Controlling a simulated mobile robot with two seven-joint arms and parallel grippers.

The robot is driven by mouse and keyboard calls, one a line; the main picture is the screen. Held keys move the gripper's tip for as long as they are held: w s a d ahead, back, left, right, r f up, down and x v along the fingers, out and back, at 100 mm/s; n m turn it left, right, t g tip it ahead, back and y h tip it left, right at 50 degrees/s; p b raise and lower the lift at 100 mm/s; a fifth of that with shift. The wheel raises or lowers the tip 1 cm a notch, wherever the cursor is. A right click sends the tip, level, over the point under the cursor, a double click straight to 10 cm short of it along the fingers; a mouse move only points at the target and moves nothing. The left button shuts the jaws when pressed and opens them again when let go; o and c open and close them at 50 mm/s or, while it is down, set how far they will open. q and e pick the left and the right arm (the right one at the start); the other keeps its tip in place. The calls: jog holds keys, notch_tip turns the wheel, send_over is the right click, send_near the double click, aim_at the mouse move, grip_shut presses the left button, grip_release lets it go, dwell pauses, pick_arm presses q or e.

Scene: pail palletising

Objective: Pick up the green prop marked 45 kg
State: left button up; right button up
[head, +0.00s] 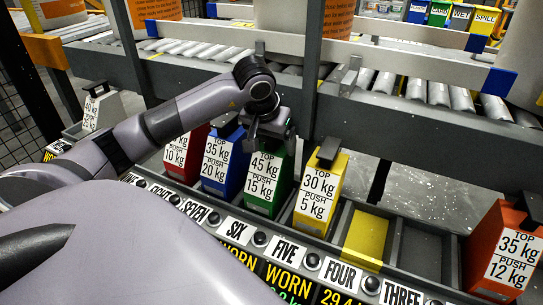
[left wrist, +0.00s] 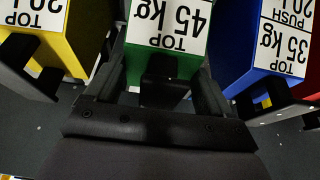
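The green prop (head: 281,187) has a white label reading TOP 45 kg, PUSH 15 kg. It stands upright in the rack between a blue and a yellow prop. In the left wrist view the green prop (left wrist: 190,65) is straight ahead, its label upside down and its black handle (left wrist: 162,78) toward me. My left gripper (head: 274,133) is at the top of the green prop. In the left wrist view its fingers (left wrist: 164,88) are apart, one on each side of the handle, with gaps visible. The handle is mostly hidden in the head view. My right gripper is not in view.
The blue prop (head: 222,166) and the yellow prop (head: 320,192) stand close on either side. A red prop (head: 187,152) is farther left, an orange one (head: 506,250) at far right. An empty yellow-floored slot (head: 366,238) is right of the yellow prop. A roller conveyor (head: 410,90) runs behind.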

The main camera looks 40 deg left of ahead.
pick_arm(q)
jog(key=shift+w+r, duration=0.1)
jog(key=shift+r, duration=0.05)
grip_shut()
jog(key=shift+r, duration=0.15)
